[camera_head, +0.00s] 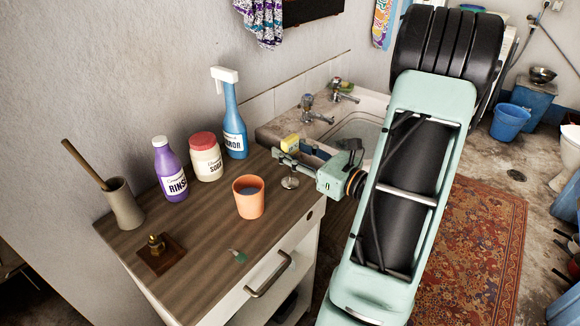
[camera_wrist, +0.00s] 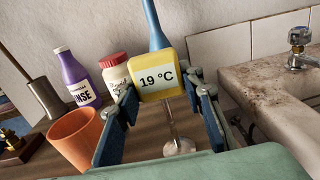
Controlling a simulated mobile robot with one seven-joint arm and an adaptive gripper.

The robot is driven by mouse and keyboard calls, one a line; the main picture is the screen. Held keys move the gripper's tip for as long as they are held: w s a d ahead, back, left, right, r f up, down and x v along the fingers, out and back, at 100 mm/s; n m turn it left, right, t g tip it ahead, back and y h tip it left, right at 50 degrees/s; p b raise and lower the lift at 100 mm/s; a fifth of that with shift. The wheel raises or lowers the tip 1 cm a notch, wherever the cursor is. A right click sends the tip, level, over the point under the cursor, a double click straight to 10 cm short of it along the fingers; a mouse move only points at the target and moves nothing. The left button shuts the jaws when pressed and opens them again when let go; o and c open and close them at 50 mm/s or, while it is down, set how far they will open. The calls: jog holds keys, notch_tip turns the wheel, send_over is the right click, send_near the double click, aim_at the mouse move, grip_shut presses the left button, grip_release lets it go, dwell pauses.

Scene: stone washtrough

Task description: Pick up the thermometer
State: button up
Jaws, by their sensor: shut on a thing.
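The thermometer (camera_wrist: 158,80) has a yellow head with a white panel reading 19 °C. In the wrist view it sits between the two fingers of my gripper (camera_wrist: 165,95), above a slim metal stem on a round foot (camera_wrist: 179,146). In the head view the yellow head (camera_head: 291,143) shows just above my gripper (camera_head: 290,155), near the cabinet's right back edge, with the round foot (camera_head: 290,183) below it. My gripper is shut on the thermometer. I cannot tell whether the foot touches the cabinet top.
An orange cup (camera_head: 249,197) stands close by on the wooden cabinet top (camera_head: 200,232). Behind are a blue spray bottle (camera_head: 235,125), a soda jar (camera_head: 206,160) and a purple rinse bottle (camera_head: 170,172). A stone sink (camera_head: 267,134) with taps lies to the right.

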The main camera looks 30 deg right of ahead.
grip_shut()
jog(key=shift+r, duration=0.2)
